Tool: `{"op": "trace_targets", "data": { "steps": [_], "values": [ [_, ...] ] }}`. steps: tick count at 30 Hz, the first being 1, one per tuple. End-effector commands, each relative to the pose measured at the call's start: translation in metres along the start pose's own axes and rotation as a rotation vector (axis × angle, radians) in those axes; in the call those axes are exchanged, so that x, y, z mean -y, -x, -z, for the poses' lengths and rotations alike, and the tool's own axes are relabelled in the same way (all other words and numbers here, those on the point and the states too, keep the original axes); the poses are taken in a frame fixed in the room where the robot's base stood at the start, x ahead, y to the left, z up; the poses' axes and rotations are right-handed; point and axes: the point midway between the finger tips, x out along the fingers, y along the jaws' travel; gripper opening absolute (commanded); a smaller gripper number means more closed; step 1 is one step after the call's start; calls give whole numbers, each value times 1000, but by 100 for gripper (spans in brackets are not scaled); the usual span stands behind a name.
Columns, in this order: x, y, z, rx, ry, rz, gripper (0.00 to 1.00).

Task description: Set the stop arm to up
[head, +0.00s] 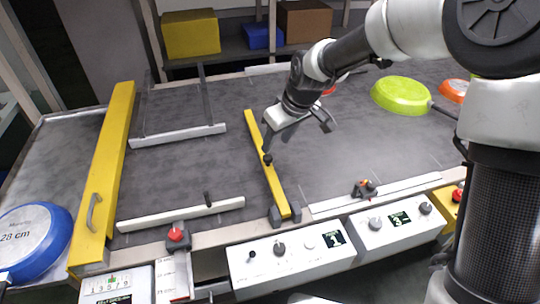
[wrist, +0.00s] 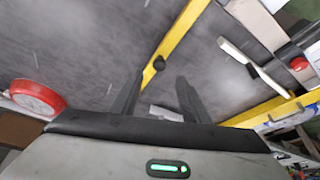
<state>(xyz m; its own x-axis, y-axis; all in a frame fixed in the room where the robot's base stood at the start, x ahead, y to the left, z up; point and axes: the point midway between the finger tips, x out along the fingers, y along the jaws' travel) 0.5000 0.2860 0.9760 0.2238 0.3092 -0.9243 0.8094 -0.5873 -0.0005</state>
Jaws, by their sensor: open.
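The stop arm (head: 277,186) is a narrow yellow bar with a dark round knob (head: 267,159) on it. It appears to lie low across the grey belt, its near end between dark brackets on the front rail. In the wrist view the yellow bar (wrist: 183,27) runs diagonally, and the knob (wrist: 159,63) shows ahead, between the lines of the two fingers. My gripper (head: 296,137) is open and empty, above the belt close to the knob. It also shows in the wrist view (wrist: 154,82). I cannot tell whether a finger touches the bar.
A wide yellow beam with a handle (head: 104,170) crosses the belt's left end. A blue pan (head: 35,240) is at far left, a green pan (head: 400,95) at right. White guide rails (head: 180,214) and control boxes (head: 290,262) line the front. A red pan (wrist: 38,97) shows in the wrist view.

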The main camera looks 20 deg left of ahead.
Motion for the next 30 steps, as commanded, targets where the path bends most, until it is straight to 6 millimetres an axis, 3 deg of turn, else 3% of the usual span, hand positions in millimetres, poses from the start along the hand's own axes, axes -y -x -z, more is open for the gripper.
{"op": "trace_targets", "data": {
  "steps": [1, 6, 12, 25, 30],
  "values": [
    [1, -14, -1, 2, 0, 3, 43],
    [1, -49, -1, 2, 0, 2, 43],
    [0, -76, 0, 0, 0, 0, 43],
    [0, -86, 1, -1, 0, -1, 43],
    [0, -86, 0, -1, 0, -1, 16]
  ]
}}
